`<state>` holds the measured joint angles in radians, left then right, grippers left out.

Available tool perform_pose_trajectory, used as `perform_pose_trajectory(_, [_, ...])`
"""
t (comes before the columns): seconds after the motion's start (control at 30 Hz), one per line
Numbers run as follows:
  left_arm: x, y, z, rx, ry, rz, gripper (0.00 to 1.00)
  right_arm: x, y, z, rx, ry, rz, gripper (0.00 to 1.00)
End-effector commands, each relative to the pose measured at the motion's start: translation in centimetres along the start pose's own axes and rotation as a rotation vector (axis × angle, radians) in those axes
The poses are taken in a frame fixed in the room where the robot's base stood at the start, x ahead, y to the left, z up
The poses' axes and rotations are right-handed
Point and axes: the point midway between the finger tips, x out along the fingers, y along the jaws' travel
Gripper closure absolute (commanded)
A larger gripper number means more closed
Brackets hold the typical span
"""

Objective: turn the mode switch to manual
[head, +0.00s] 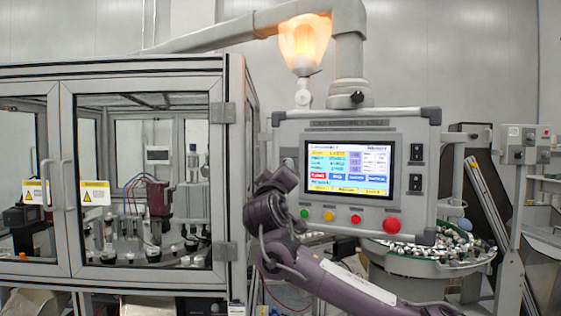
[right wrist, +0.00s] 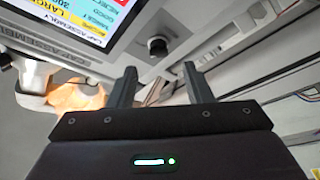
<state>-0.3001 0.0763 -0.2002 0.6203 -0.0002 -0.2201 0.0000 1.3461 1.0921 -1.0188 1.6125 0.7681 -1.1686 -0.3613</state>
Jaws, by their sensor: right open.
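The mode switch (right wrist: 158,46) looks like a small black round knob on the grey control panel (right wrist: 125,60), beside the screen. In the right wrist view it lies just beyond my right gripper (right wrist: 158,76), whose two dark fingers are apart with nothing between them. The knob lines up with the gap between the fingers and appears clear of them. Its pointer position is too small to read. In the head view my right gripper (head: 283,180) is at the left side of the panel (head: 330,222), hiding the knob; its fingertips do not show. My left gripper is out of view.
The panel carries a lit screen (head: 348,168), a red button (head: 391,225) among smaller coloured ones, and black switches (head: 416,152) at right. It hangs from a pipe (head: 348,55) with a glowing lamp (head: 304,42). A glazed machine cabinet (head: 235,170) stands close on the left.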

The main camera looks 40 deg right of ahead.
Motion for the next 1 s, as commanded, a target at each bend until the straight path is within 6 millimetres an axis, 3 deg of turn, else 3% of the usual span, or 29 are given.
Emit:
perform_pose_trajectory(0.03, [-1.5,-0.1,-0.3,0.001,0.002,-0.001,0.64,1.2,0.6,-0.4,-0.003,-0.004,0.001,0.54])
perform_pose_trajectory(0.3, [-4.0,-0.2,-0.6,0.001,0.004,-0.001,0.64,4.6,0.3,-0.3,-0.001,-0.002,0.000,0.54])
perform_pose_trajectory(0.7, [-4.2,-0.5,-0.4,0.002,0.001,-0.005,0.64,5.3,-0.1,0.0,0.000,0.000,-0.001,0.54])
perform_pose_trajectory(1.0, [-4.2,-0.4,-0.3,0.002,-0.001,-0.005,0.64,5.3,0.0,0.0,0.000,0.000,-0.001,0.94])
